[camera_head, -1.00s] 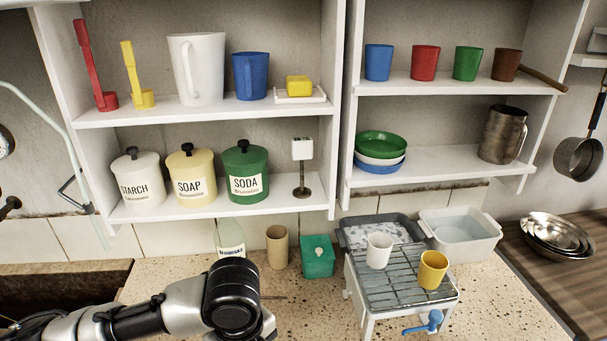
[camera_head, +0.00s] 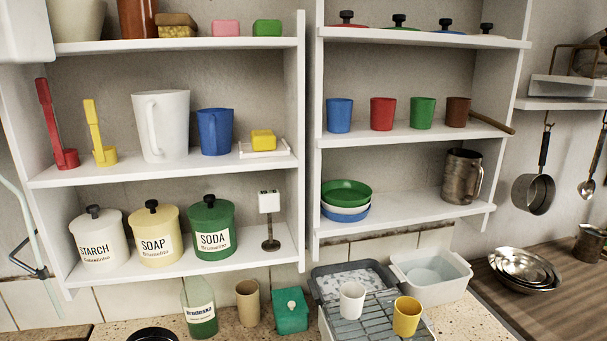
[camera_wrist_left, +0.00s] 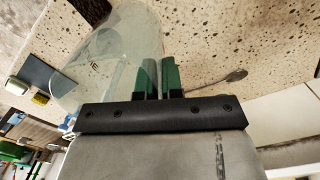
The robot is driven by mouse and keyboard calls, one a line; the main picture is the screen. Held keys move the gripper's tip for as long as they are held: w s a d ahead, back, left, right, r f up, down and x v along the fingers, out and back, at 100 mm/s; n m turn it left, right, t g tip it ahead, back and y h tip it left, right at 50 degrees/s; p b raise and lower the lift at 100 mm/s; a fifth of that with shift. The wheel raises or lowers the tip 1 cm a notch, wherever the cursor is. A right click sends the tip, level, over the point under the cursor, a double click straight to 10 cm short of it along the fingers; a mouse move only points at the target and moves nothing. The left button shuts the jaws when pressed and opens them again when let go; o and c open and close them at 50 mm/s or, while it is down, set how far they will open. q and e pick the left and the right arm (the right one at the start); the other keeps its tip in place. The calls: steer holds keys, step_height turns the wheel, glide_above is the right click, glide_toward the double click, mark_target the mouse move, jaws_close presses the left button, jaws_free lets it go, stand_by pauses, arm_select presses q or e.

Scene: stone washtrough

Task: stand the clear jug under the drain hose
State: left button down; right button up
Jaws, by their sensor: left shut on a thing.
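The clear jug (camera_wrist_left: 108,52) shows in the left wrist view as a large see-through vessel at the upper left, seen very close. My left gripper (camera_wrist_left: 157,68) is shut at its right side, with the two green fingers close together; the exact part gripped is hard to make out. The head view does not show the jug or the left fingers. A pale green hose (camera_head: 22,215) hangs at the left edge of the head view, with a dark clip (camera_head: 28,262) beside its lower part. Its lower end is not clear. My right gripper is in neither view.
Wall shelves (camera_head: 170,172) carry canisters, jugs and cups. A white basin (camera_head: 432,275) is behind.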

arm_select(q)
steer(key=n, duration=0.3)
steer(key=shift+a, duration=0.35)
stand_by(0.7)
